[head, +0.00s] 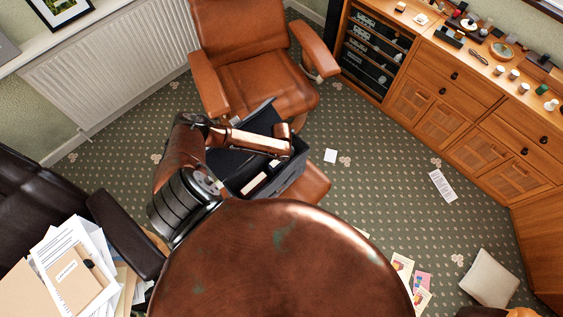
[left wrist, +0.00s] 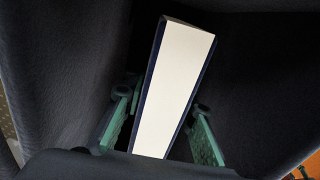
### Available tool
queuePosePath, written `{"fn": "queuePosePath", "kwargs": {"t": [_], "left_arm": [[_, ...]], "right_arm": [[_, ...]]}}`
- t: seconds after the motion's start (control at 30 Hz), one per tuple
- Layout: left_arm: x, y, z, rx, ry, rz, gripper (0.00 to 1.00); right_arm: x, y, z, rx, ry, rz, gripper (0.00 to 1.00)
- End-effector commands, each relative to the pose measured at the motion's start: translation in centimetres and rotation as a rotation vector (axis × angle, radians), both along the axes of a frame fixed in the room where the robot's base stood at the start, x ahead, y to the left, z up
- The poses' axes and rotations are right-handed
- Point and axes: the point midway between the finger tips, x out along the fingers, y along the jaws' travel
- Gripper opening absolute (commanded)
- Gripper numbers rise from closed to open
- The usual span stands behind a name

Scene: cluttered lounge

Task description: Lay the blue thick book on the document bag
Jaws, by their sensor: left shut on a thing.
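The document bag (head: 228,178) is dark, open at the top and stands on the brown footstool in front of the armchair. My left gripper (head: 280,155) reaches over and down into it, its fingertips hidden in the head view. In the left wrist view, the left gripper (left wrist: 162,122) has its green fingers on both sides of the blue thick book (left wrist: 175,85). The book shows its white page edges between dark blue covers and stands tilted among the bag's dark walls. The left gripper is shut on it. My right gripper is not in view.
A brown leather armchair (head: 262,85) stands behind the bag. A dark chair (head: 45,205) at left bears papers and a folder (head: 75,280). A wooden cabinet (head: 445,95) lines the right side.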

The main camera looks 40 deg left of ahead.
Motion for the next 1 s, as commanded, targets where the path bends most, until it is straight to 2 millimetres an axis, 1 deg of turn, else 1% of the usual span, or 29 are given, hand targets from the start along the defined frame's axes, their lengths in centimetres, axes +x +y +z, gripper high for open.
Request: {"fn": "queuePosePath", "kwargs": {"t": [1.0], "left_arm": [[0.1, 0.0, -1.8, 0.000, -0.002, 0.000, 0.00]], "right_arm": [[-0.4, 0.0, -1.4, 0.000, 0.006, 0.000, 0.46]]}}
